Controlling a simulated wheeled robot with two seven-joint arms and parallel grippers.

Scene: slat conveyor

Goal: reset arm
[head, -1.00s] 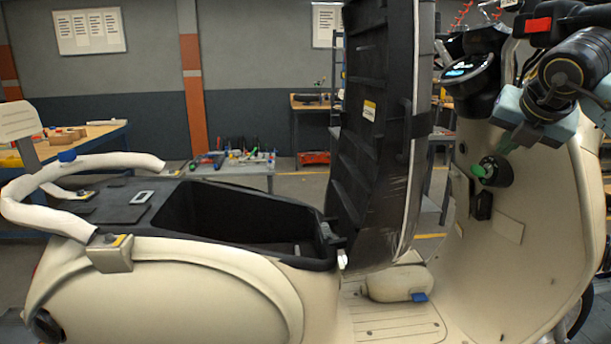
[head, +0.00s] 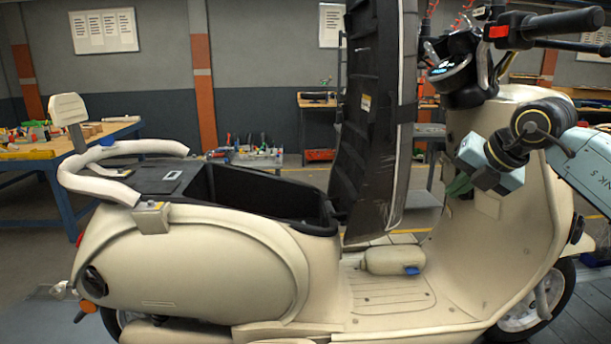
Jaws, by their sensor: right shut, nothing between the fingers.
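My right gripper (head: 459,184) comes in from the right in the head view, in front of the scooter's cream front shield. Its green fingertips are shut and empty, close to the inner face of the shield; I cannot tell whether they touch it. The ignition lock area is hidden behind the gripper. My left gripper is out of view. The cream scooter (head: 210,260) stands upright, with its black seat (head: 367,120) raised upright and the storage box (head: 262,196) under it open.
The handlebar (head: 560,24) and lit display (head: 451,66) stand above my right arm. A wooden workbench (head: 62,150) with tools is at the left. A small table (head: 250,156) with tools stands behind the scooter. Open floor lies behind the seat.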

